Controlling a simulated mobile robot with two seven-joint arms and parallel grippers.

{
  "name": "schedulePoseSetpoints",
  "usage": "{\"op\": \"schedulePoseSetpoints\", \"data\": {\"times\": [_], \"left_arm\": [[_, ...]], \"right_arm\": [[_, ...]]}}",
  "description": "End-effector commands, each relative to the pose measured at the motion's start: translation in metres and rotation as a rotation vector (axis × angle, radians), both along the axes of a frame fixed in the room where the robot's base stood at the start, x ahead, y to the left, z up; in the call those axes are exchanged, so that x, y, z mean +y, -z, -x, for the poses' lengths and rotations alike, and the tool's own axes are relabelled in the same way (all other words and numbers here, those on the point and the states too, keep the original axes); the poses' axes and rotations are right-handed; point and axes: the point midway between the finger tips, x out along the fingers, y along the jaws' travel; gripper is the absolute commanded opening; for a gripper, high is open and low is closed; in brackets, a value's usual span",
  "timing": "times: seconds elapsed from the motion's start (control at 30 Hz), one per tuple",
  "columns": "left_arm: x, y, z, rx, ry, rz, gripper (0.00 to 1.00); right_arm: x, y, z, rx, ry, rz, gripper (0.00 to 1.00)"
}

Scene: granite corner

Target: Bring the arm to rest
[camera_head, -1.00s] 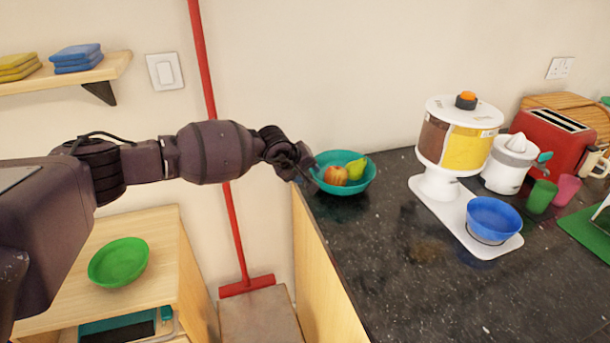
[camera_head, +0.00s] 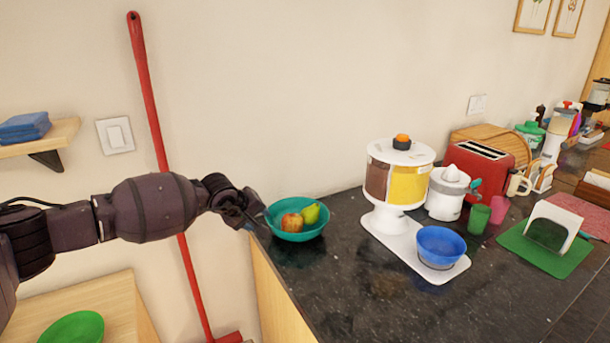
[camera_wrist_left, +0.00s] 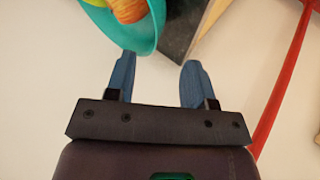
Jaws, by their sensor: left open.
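My left arm comes in from the left in the head view. Its gripper (camera_head: 254,216) is beside the left rim of a teal bowl (camera_head: 298,233) that holds an apple (camera_head: 292,222) and a pear (camera_head: 311,213). In the left wrist view my left gripper (camera_wrist_left: 152,82) has its two blue fingers apart with nothing between them. The teal bowl (camera_wrist_left: 150,38) shows just past the fingertips at the top of that view; I cannot tell whether a finger touches it. My right gripper is in neither view.
The bowl stands at the left corner of a dark granite counter (camera_head: 330,290). A cereal dispenser (camera_head: 395,190) with a blue bowl (camera_head: 440,246), a juicer (camera_head: 446,192) and a red toaster (camera_head: 480,170) stand rightward. A red broom (camera_head: 160,140) leans on the wall behind my arm.

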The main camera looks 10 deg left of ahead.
Motion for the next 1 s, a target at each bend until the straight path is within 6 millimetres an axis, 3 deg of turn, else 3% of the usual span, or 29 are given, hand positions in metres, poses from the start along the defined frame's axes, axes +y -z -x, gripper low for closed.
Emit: {"op": "schedulePoseSetpoints", "data": {"times": [0.13,0.23,0.33,0.47,0.7,0.87,1.0], "left_arm": [[-0.003,-0.002,-0.002,0.009,-0.071,0.077,0.49],[-0.014,-0.008,-0.003,0.041,-0.166,0.246,0.49],[-0.039,-0.022,0.001,0.113,-0.269,0.499,0.49],[-0.082,-0.063,0.006,0.243,-0.382,0.873,0.49],[-0.147,-0.11,0.031,0.648,-0.58,1.511,0.49],[-0.168,-0.121,0.051,1.01,-0.749,1.886,0.49],[-0.17,-0.117,0.067,1.365,-0.928,2.18,0.49]], "right_arm": [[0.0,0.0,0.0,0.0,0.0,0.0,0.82],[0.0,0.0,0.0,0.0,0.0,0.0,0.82],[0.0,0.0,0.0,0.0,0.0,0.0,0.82],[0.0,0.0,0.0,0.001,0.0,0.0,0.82],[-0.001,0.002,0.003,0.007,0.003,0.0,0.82],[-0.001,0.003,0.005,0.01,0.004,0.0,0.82],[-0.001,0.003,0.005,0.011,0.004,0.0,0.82]]}}
